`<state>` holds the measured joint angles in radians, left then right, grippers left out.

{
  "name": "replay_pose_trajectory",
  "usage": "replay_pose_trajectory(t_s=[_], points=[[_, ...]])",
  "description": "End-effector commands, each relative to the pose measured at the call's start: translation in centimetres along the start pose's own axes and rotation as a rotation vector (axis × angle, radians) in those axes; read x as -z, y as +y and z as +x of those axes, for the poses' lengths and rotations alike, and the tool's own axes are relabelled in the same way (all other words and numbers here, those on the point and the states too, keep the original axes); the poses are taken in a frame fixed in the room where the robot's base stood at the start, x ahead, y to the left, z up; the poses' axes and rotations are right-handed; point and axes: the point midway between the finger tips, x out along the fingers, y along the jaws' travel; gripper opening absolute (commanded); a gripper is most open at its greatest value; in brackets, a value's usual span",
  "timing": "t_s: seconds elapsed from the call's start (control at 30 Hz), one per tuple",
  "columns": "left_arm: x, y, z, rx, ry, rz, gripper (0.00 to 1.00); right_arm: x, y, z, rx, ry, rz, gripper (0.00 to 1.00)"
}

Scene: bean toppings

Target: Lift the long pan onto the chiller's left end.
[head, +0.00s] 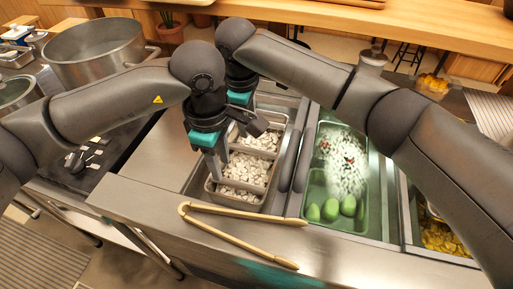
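The long pan (268,183) is a metal tray with dividers, filled with white, bean-like pieces. It lies lengthwise at the left part of the steel chiller (140,197); I cannot tell whether it is seated or slightly raised. My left gripper (217,172) points down at the pan's left long wall, its fingers close together at the rim. Whether they are clamped on it is not clear. My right gripper (257,128) is at the pan's far part, largely hidden behind my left gripper and arm. Its grip is hidden.
Wooden tongs (240,219) lie on the chiller's front ledge, close to the pan's near end. Right of the pan is a green-toned pan (312,229) with green items and white pieces. A large pot (98,58) stands at the back left.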

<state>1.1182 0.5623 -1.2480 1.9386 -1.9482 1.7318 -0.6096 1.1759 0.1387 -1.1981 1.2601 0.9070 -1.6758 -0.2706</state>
Motion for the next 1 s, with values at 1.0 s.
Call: replay_pose_trajectory(t_s=[1.0], points=[[0.0, -0.1, 10.2, 0.004, 0.003, 0.001, 0.39, -0.1, -0.1, 10.2, 0.001, -0.005, -0.001, 0.59]])
